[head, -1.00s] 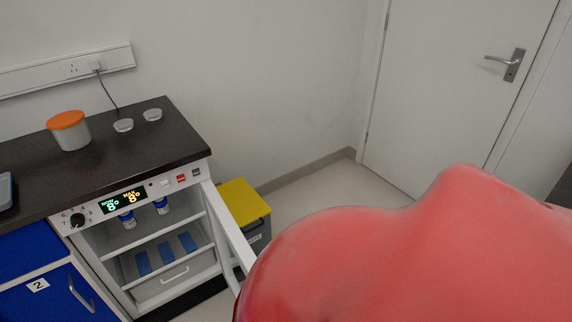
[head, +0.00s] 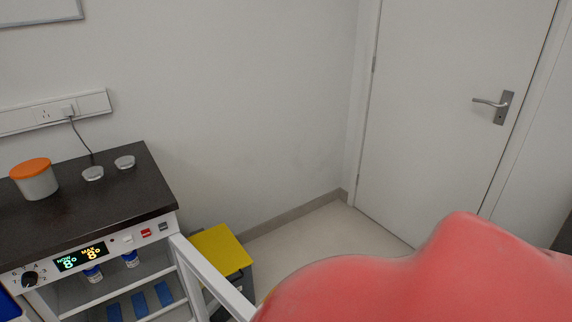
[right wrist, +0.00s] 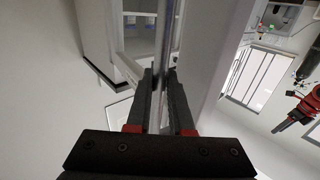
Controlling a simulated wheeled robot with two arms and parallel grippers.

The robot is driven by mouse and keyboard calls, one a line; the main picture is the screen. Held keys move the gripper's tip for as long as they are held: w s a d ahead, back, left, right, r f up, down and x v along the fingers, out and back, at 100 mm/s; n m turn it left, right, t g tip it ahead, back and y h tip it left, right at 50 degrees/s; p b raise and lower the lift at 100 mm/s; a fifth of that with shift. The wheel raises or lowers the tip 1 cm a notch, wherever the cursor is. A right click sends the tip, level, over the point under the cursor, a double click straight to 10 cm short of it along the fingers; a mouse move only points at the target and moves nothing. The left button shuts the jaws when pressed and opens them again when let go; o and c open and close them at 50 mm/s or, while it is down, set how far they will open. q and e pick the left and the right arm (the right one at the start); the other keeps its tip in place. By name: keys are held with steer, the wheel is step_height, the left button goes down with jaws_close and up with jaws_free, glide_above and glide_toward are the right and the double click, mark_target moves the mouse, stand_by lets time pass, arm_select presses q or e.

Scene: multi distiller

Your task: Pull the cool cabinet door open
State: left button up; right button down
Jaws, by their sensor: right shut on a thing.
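The cool cabinet (head: 128,240) stands at the lower left of the head view, with a lit display and a knob on its front panel. Its white-framed door (head: 213,277) stands open, swung out to the right; its lower part is cut off or behind my red arm. In the right wrist view my right gripper (right wrist: 165,78) is shut on the door's metal handle bar (right wrist: 165,40), with the pale door (right wrist: 207,45) beside it. A small red and black shape at that view's right edge looks like my left arm; its jaws cannot be made out.
Blue-capped vials (head: 131,259) and blue items (head: 138,303) sit inside the cabinet. An orange-lidded jar (head: 35,180) stands on the dark worktop (head: 100,205). A yellow-topped bin (head: 222,251) is behind the door. Floor is clear toward the room door (head: 440,110).

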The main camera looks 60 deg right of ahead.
steer(key=c, duration=1.2)
jaws_free()
steer(key=shift+w+r, duration=0.1)
steer(key=shift+w, duration=0.1)
steer(key=o, duration=0.4)
steer(key=shift+w, duration=0.1)
steer(key=b+v, duration=0.6)
steer(key=v, duration=1.1)
steer(key=shift+s, duration=0.3)
